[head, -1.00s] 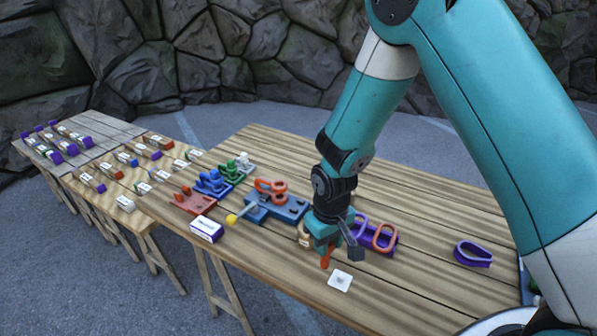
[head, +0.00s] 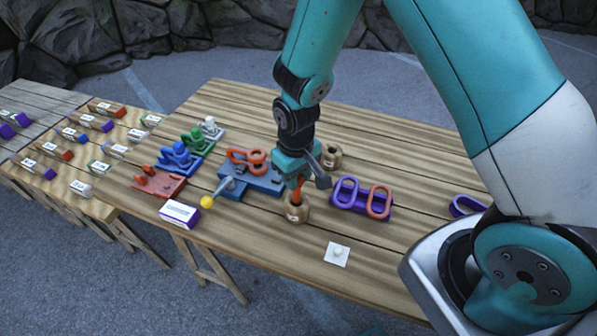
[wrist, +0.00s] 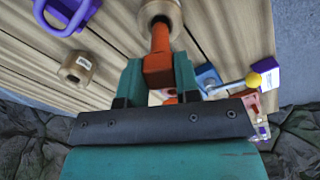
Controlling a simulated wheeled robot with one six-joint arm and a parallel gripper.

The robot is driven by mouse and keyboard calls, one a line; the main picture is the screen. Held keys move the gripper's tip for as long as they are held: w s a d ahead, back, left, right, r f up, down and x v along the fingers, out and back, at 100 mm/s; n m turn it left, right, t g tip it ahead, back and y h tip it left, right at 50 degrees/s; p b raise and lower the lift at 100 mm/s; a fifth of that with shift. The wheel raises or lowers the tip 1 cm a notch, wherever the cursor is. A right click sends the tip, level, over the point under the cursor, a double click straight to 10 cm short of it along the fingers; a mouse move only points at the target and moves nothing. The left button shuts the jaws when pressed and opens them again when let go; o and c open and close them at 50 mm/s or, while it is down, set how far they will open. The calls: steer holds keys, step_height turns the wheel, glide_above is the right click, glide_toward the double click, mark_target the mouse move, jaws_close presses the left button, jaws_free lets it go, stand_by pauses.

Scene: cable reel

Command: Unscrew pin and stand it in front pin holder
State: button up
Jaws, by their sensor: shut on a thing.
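An orange-red pin (head: 297,190) is held upright in my gripper (head: 301,176), which is shut on its upper part. The pin points down at the front pin holder (head: 297,212), a round tan wooden block near the table's front. Its lower end is at the holder's hole; I cannot tell how deep it sits. The wrist view shows the pin (wrist: 158,52) between the fingers (wrist: 158,75), lined up with that holder (wrist: 160,12). A second round wooden holder (head: 331,156) stands empty farther back, and it also shows in the wrist view (wrist: 78,68).
A blue base (head: 262,180) with an orange shackle and yellow-knobbed rod is left of my gripper. A purple stand (head: 362,205) with purple and orange loops is right. A white card (head: 337,254) lies in front. The table's right front is mostly clear.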

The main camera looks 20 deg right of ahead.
mark_target(297, 202)
steer(key=shift+f+b, duration=1.95)
steer(key=shift+f, duration=0.75)
steer(key=shift+f+b, duration=0.3)
steer(key=shift+f, duration=0.05)
steer(key=o, duration=1.1)
step_height(297, 202, up, 17)
steer(key=b, duration=0.2)
steer(key=s+a+r+n+y, duration=0.1)
steer(key=s+r, duration=0.1)
steer(key=s, duration=0.4)
steer(key=s+a+r+n+y, duration=0.1)
steer(key=s+a+r, duration=0.1)
steer(key=s, duration=0.4)
steer(key=s+a+r+n+y, duration=0.1)
steer(key=s+r+y, duration=0.1)
steer(key=s+r, duration=0.2)
steer(key=shift+s+a+r+n, duration=0.15)
steer(key=shift+s+n, duration=0.25)
steer(key=shift+s, duration=1.2)
